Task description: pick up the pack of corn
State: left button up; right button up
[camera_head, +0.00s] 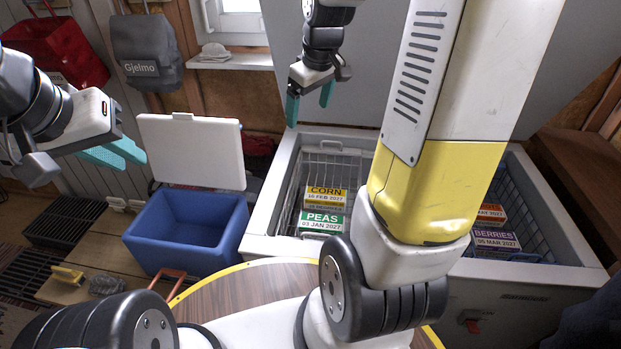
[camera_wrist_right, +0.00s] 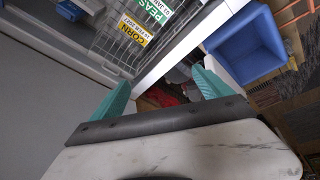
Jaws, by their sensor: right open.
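The corn pack (camera_head: 325,191), with a yellow label, lies in the wire basket in the left part of the open chest freezer. The green-labelled peas pack (camera_head: 322,221) lies in front of it. In the right wrist view the corn pack (camera_wrist_right: 131,34) shows at the top, beside the peas pack (camera_wrist_right: 154,9). My right gripper (camera_head: 309,101) is open and empty, above the back left of the freezer, apart from the corn. My left gripper (camera_head: 132,153) is at the far left, over the blue cooler's side, away from the freezer; its finger gap is unclear.
The freezer's rim (camera_head: 272,205) surrounds the baskets; my arm hides its middle. A berries pack (camera_head: 497,240) lies in the right basket. An open, empty blue cooler (camera_head: 190,232) with a raised white lid (camera_head: 190,150) stands left.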

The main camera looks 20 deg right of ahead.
jog(key=w+d+f+n, duration=0.2)
jog(key=w+f, duration=0.3)
jog(key=f, duration=0.1)
jog(key=n+g, duration=0.4)
jog(key=n, duration=0.1)
send_over(326, 194)
jog(key=shift+h, duration=0.3)
notch_tip(326, 194, down, 30)
jog(key=shift+s+a+r, duration=0.1)
jog(key=shift+r, duration=0.15)
notch_tip(326, 194, down, 8)
jog(key=shift+r, duration=0.15)
jog(key=shift+c, duration=0.4)
grip_shut()
jog(key=shift+r, duration=0.1)
